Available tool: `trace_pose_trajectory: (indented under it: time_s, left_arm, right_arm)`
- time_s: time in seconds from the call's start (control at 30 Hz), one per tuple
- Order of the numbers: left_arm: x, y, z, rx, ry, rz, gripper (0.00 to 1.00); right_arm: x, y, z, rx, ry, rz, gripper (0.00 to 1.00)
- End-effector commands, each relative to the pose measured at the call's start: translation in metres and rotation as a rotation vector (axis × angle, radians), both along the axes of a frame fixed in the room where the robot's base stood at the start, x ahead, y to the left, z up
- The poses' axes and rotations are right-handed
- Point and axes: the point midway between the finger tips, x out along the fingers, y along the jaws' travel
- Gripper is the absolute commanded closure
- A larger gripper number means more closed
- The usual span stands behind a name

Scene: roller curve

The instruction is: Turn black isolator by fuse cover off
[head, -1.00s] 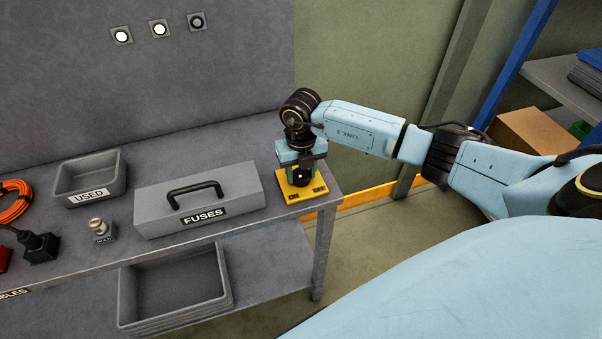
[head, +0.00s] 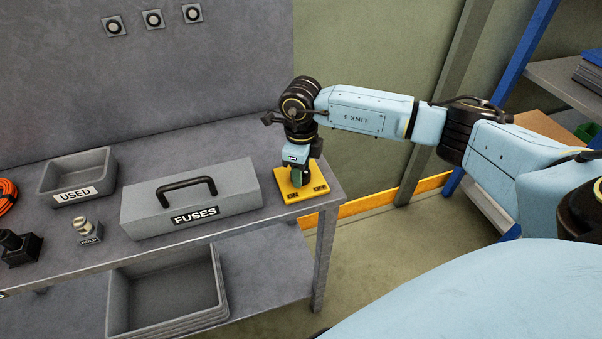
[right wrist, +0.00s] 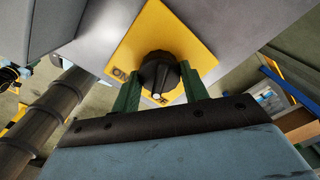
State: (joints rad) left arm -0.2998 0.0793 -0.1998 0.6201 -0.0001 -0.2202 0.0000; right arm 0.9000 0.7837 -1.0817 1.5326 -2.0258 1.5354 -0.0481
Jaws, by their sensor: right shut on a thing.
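The black isolator knob (right wrist: 158,72) sits on a yellow plate (head: 296,192) at the right end of the bench. The plate is marked ON and OFF. My right gripper (head: 298,180) points down over the plate and is shut on the knob, with one green finger on each side in the right wrist view (right wrist: 160,85). The knob's white mark lies at its near end, close to the partly hidden OFF label. In the head view the gripper hides the knob. The grey fuse cover (head: 240,190), labelled FUSES, lies left of the plate. My left gripper is not in view.
The grey USED tray (head: 105,180) and a small metal-topped knob (head: 82,224) stand further left. A grey bin (head: 215,285) rests on the lower shelf. Blue-post shelving (head: 512,75) stands at the right. The bench ends just right of the plate.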

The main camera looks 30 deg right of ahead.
Motion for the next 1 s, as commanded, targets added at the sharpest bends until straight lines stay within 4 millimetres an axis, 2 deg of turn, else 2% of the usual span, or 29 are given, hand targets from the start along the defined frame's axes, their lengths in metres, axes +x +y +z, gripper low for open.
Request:
trace_pose_trajectory:
  time_s: [0.1, 0.43, 1.0]
  left_arm:
    - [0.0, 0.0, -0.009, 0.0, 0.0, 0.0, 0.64]
    - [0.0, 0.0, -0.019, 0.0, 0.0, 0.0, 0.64]
    - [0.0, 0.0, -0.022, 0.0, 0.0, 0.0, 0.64]
  right_arm:
    - [0.001, 0.0, -0.001, 0.0, -0.004, 0.09, 0.79]
    - [0.001, 0.0, 0.0, 0.0, -0.003, 0.268, 0.79]
    - [0.001, 0.0, 0.001, 0.001, -0.002, 0.327, 0.79]
